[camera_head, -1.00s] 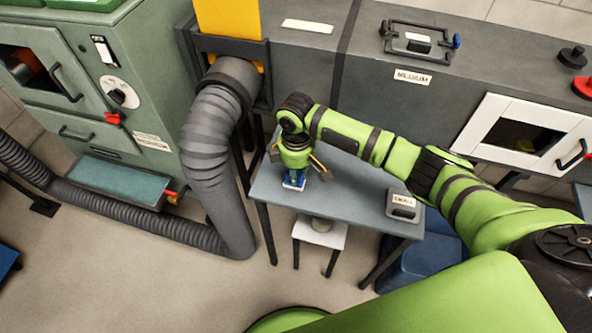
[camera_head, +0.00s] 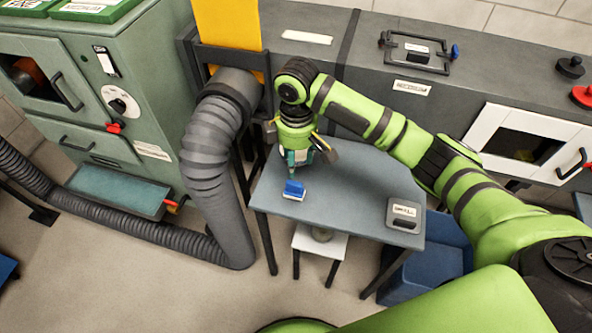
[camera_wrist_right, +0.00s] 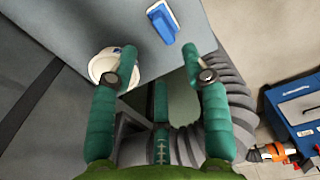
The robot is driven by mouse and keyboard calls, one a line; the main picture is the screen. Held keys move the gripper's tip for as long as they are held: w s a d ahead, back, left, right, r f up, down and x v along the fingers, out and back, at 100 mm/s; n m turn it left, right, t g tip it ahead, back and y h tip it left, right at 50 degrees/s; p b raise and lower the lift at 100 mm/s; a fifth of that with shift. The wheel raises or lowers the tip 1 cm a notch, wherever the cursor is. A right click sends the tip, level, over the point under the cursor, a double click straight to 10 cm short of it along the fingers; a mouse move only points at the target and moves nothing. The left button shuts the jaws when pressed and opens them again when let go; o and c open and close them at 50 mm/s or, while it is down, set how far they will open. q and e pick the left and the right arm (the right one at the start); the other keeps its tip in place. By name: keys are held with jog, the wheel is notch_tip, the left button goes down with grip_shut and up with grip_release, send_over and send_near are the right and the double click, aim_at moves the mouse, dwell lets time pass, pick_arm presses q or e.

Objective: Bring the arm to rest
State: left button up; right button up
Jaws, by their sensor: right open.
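My right gripper (camera_head: 298,160) is open and empty above the left part of the grey-blue table (camera_head: 350,200) in the head view. The blue block also shows in the right wrist view (camera_wrist_right: 163,20), beyond the fingertips. My left gripper is not in view.
A thick grey hose (camera_head: 210,150) stands close left of the table. The dark duct (camera_head: 400,90) runs behind, with a white-framed opening (camera_head: 525,140). A white stool (camera_head: 318,243) stands in front.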

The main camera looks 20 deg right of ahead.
notch_tip(320, 180, up, 2)
jog(key=shift+r, duration=0.1)
dwell(0.5)
